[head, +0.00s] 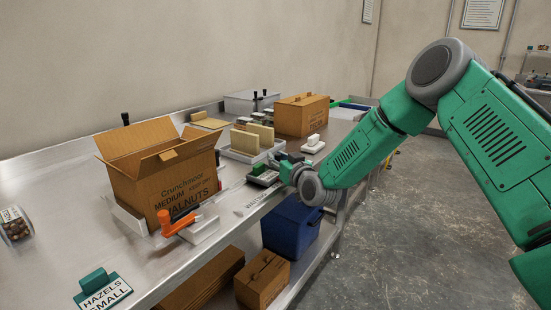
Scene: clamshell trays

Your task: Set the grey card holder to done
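My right arm comes in from the right, and my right gripper (279,165) is at the table's front edge, small and dark. It is over or beside a small dark grey item (263,178) with some green on it, which may be the grey card holder. The gripper partly covers this item, and I cannot tell whether it touches it or how its fingers are set. No word "done" is readable on it. A grey-white strip with lettering (258,201) lies along the table edge just in front. My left gripper is not in view.
An open walnuts carton (165,175) stands on the metal table, with an orange-handled tool (175,222) in front. A white tray (237,155) and closed carton (302,115) stand behind the gripper.

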